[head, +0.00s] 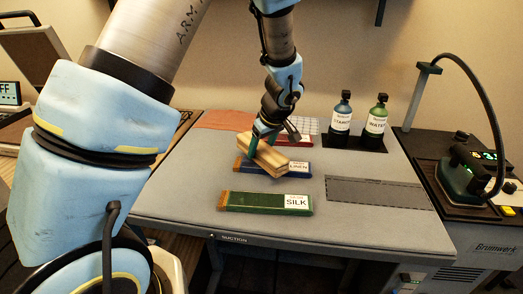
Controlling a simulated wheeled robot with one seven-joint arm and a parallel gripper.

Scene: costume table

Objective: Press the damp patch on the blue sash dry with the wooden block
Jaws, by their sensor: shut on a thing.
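The blue sash (304,169), labelled LINEN, lies on the grey table in the head view. The wooden block (262,155) is over its left-middle part and hides much of it. My gripper (266,137) is shut on the wooden block from above. The block sits at an angle across the sash. I cannot tell whether its underside touches the cloth. No damp patch shows; the block may cover it.
A green strip labelled SILK (265,203) lies in front. STARCH (341,118) and WATER (375,124) bottles stand back right. A dark outlined mat (376,192) is bare. A steam iron (462,167) stands at right.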

